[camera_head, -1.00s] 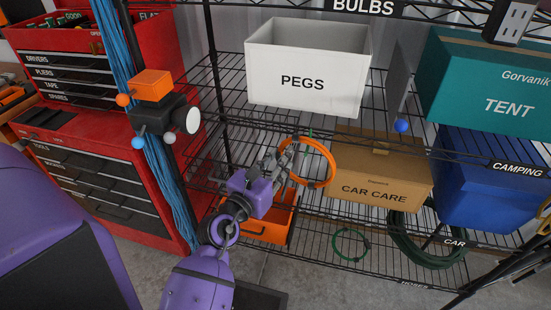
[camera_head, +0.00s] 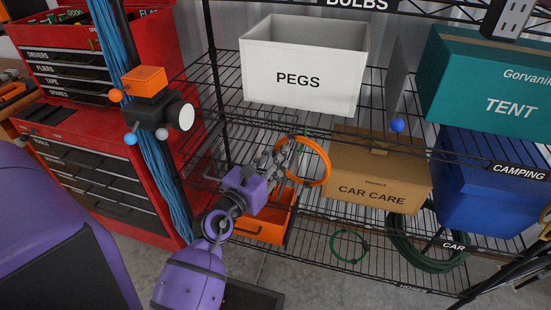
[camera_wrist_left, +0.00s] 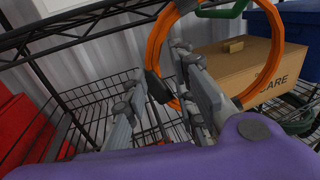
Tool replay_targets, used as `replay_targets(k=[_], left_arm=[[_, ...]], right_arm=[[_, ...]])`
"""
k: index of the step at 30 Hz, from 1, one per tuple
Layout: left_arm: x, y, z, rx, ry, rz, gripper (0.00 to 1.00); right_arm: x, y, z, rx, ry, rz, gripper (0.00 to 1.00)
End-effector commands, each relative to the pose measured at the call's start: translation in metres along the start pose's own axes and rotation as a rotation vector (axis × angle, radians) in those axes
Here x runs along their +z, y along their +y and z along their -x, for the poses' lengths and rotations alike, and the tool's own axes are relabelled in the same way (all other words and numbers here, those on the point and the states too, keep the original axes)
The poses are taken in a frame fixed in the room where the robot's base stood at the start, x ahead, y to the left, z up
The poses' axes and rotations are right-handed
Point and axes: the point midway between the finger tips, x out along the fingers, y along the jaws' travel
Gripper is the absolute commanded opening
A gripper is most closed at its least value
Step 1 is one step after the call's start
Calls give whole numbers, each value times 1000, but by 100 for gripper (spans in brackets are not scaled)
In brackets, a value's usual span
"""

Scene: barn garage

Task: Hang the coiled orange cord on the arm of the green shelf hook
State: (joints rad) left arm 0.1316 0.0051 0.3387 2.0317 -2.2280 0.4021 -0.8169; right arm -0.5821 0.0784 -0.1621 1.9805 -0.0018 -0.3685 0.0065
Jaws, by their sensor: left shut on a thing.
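The coiled orange cord (camera_head: 325,163) is a ring held upright in front of the shelf rack, left of the CAR CARE box. My left gripper (camera_head: 279,157) is shut on its left side; the fingers also show in the left wrist view (camera_wrist_left: 160,85), with the coil (camera_wrist_left: 275,50) beyond them. Part of the green hook (camera_wrist_left: 228,11) shows at the top of the wrist view, inside the ring's outline. I cannot tell whether its arm passes through the ring. The hook is not clear in the head view. My right gripper is not in view.
A white PEGS bin (camera_head: 300,85) stands on the shelf above the coil. The CAR CARE box (camera_head: 375,190) is close on the right. An orange bin (camera_head: 262,232) is below the gripper. A green ring (camera_head: 349,246) lies on the lower wire shelf.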

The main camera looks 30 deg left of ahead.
Motion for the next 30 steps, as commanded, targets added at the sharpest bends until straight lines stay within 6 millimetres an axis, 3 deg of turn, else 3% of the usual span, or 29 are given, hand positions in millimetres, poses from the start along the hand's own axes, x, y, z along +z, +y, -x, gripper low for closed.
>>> replay_targets(k=[10,11,16,25,30], left_arm=[[1,0,0,0,-2,1,0],[1,0,0,0,-2,1,26],[1,0,0,0,-2,1,47],[-1,0,1,0,2,0,47],[-2,0,18,0,4,0,47]], right_arm=[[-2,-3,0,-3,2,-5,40],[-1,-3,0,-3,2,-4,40],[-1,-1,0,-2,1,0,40],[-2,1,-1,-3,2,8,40],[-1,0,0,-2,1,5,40]])
